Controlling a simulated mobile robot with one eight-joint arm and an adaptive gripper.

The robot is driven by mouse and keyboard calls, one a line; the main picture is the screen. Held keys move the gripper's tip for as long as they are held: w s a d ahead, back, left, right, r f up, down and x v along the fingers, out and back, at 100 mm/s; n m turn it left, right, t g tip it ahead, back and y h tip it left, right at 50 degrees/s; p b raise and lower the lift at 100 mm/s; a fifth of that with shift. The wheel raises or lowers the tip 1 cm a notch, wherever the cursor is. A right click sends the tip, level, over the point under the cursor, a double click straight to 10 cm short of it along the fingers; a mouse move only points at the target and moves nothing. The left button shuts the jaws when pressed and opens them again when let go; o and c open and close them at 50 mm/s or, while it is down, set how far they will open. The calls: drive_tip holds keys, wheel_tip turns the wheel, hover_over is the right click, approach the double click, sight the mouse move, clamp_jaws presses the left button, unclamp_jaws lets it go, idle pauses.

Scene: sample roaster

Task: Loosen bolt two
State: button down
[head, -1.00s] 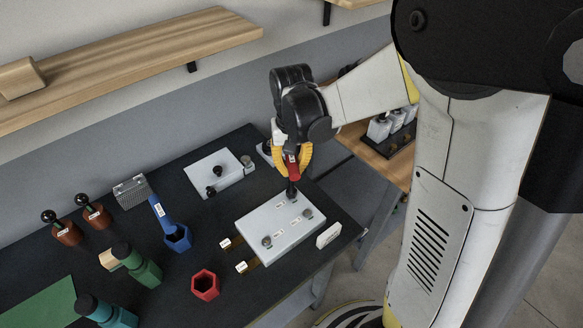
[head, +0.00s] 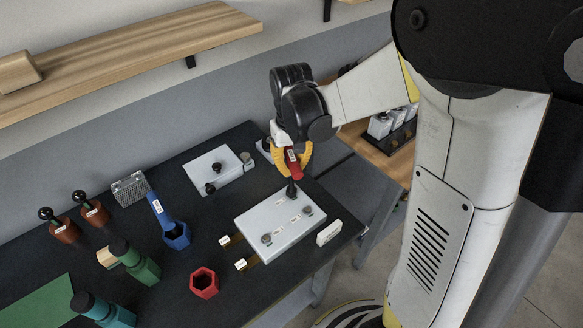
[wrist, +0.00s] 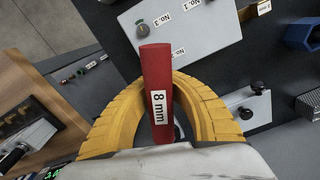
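A red tool (head: 295,168) labelled "8 mm" stands nearly upright in my gripper (head: 291,157). The gripper's yellow fingers close around it, also seen in the wrist view (wrist: 155,115). The tool's dark lower end meets the far corner of a light grey plate (head: 268,227), over a bolt position; the tip and any bolt under it are hidden in the wrist view. Two other bolts show on the plate, one at the right (head: 307,211) and one at the near left (head: 267,239). Number labels lie on the plate; the one beside the tool (wrist: 178,52) is partly covered but seems to end in 2.
A red hex holder (head: 204,283) and a blue hex holder (head: 176,236) stand left of the plate. A second plate (head: 213,171) with dark knobs lies behind. A small white block (head: 329,232) stands at the plate's right.

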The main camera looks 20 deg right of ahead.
drive_tip(key=shift+n, duration=0.6)
